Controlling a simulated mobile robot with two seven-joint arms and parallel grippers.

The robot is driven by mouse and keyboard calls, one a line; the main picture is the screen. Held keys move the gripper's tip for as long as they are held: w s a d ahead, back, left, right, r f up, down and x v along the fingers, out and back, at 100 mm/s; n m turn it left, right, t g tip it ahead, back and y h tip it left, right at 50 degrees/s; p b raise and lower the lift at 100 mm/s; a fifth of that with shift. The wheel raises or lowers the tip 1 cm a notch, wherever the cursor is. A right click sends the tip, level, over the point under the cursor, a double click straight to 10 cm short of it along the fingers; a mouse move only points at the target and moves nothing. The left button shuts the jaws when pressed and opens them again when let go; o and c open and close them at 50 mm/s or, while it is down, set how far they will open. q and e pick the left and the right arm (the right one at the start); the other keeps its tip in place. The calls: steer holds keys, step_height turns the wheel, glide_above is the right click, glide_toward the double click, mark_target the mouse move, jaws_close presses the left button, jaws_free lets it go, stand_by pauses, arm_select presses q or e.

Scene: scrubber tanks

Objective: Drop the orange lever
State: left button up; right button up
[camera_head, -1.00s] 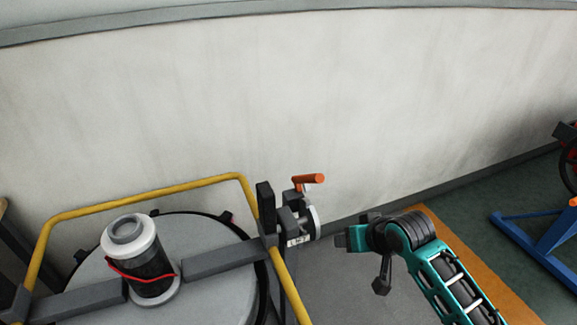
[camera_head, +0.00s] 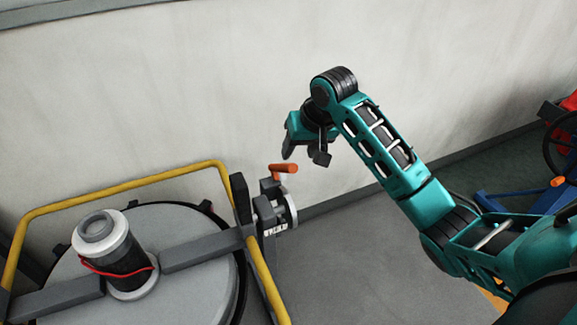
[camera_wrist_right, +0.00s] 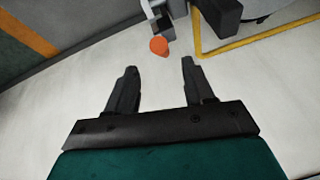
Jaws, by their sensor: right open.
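The orange lever (camera_head: 284,168) sits on top of a grey valve (camera_head: 274,205) fixed beside the tank's yellow rail. In the head view it points to the right. My right gripper (camera_head: 287,153) is just above and behind the lever in that picture, apart from it as far as I can tell. In the right wrist view, the jaws (camera_wrist_right: 157,72) are open and empty. The lever's round orange end (camera_wrist_right: 159,46) shows beyond the fingertips, between their lines. My left gripper is not in view.
A round grey tank (camera_head: 190,270) with a yellow rail (camera_head: 120,187) and a grey-black cylinder (camera_head: 118,262) stands at the left. A pale wall (camera_head: 180,90) runs behind. A blue stand (camera_head: 520,203) is at the right. Grey floor (camera_head: 350,260) lies open below my arm.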

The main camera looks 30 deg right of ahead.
mark_target(290, 167)
steer(key=x, duration=0.9)
steer(key=shift+c, duration=0.4)
jaws_close()
